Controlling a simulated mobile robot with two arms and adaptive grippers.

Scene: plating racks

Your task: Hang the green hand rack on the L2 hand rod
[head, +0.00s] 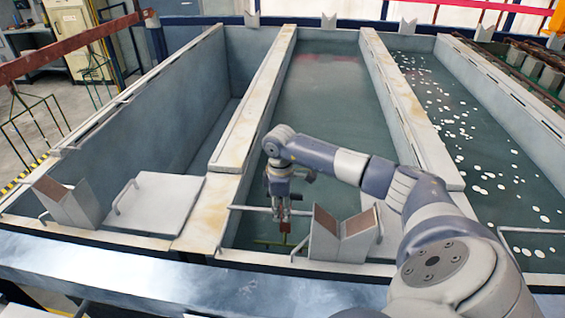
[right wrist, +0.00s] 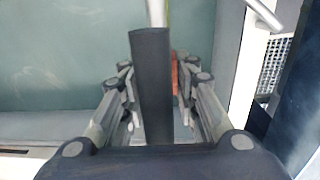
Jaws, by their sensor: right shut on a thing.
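My right gripper (head: 279,208) hangs pointing down over the front of the middle tank. It is shut on the green hand rack (head: 268,243), of which a thin green bar shows below the fingers, low over the tank. Most of the rack is hidden. A thin pale rod (head: 250,208) runs level beside the gripper; no label shows whether it is the L2 hand rod. In the right wrist view the fingers (right wrist: 160,110) stand on both sides of a dark upright bar, with a red-orange piece behind. My left gripper is out of view.
The middle tank (head: 283,58) holds dark green liquid. A V-shaped block (head: 343,232) stands close right of the gripper. The left tank (head: 150,110) looks empty. The right tank's liquid carries white floating discs (head: 488,150). Wire racks hang from a red beam (head: 70,42) at left.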

